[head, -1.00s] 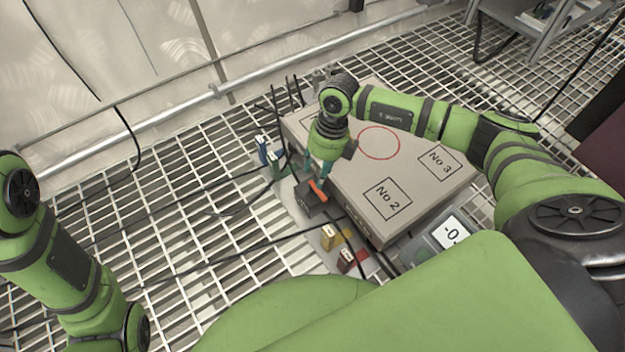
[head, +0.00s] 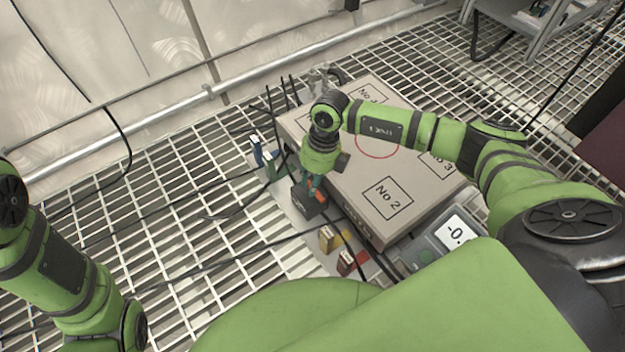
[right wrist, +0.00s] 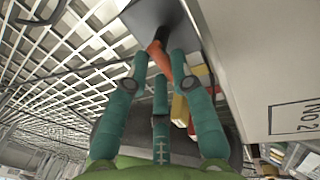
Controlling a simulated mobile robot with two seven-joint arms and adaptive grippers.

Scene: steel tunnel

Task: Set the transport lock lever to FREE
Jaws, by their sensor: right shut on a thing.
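The lock lever is an orange-red handle (head: 319,195) on a dark box (head: 307,203) beside the grey platform. My right gripper (head: 315,186) reaches down to it from above. In the right wrist view the lever (right wrist: 160,58) lies between the teal fingers of my right gripper (right wrist: 158,68), which is shut on it. The dark box (right wrist: 150,18) is partly cut off at the top of that view. Lettering on the box is too small to read. My left arm shows at the left edge of the head view, but its gripper is out of view.
The grey platform (head: 400,225) marked No 2 and No 3 stands right of the lever box. Yellow (head: 328,238) and red (head: 347,262) blocks, a display unit (head: 440,245), and blue and green connectors (head: 268,163) are close by. Black cables cross the grating (head: 170,250).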

